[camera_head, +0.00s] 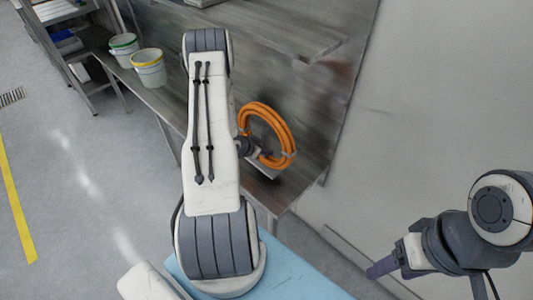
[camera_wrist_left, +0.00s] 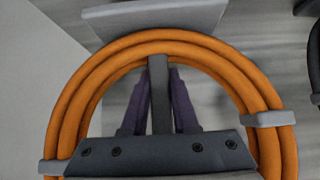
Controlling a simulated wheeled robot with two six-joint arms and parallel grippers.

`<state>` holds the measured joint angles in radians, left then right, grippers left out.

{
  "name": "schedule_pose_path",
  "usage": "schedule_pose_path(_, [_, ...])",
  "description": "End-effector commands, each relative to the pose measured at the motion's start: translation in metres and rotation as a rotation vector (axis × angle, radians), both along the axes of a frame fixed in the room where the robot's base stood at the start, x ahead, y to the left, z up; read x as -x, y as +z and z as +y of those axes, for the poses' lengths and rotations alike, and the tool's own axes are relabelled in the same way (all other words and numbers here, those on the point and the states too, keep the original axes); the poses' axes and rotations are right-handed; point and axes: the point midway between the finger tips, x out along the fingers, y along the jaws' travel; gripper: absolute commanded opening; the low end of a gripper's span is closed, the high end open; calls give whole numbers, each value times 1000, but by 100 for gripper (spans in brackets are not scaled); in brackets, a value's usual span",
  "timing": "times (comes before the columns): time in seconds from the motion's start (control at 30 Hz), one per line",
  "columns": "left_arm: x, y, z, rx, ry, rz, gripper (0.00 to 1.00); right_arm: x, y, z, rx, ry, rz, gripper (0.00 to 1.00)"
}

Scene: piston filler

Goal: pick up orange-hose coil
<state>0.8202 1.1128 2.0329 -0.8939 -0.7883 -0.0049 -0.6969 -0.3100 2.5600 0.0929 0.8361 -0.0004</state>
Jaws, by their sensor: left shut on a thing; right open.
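The orange-hose coil (camera_head: 270,112) stands upright on the metal table, toward its right end in the head view. In the left wrist view the coil (camera_wrist_left: 180,43) arches around my left gripper (camera_wrist_left: 160,82). The purple fingers are shut on a grey bar (camera_wrist_left: 160,90) that runs down inside the ring. Grey clips (camera_wrist_left: 268,118) bind the hose. In the head view my left arm partly hides this gripper (camera_head: 257,150) and the coil's left side. My right gripper (camera_head: 381,267) is at the lower right, empty and away from the coil; its jaw gap is hard to see.
A grey plate (camera_wrist_left: 165,17) lies beyond the coil in the wrist view. The metal table (camera_head: 160,98) has a raised shelf (camera_head: 270,25) behind. Two white buckets, one green-rimmed (camera_head: 122,46) and one yellow-rimmed (camera_head: 149,70), stand left. A wall (camera_head: 440,100) is at right.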

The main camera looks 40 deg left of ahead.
Motion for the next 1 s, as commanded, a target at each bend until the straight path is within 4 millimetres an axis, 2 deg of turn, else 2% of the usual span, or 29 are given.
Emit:
schedule_pose_path(0.3, [60,38,-18,0,5,-4,0,0,-7,0,0,0,0,62])
schedule_pose_path(0.5, [86,55,-27,-2,2,-3,0,0,-9,0,0,0,0,62])
schedule_pose_path(0.7, [97,62,-31,-2,1,-3,0,0,-10,0,0,0,0,62])
schedule_pose_path(1.0, [98,62,-32,-2,-1,-3,0,0,-10,0,0,0,0,62])
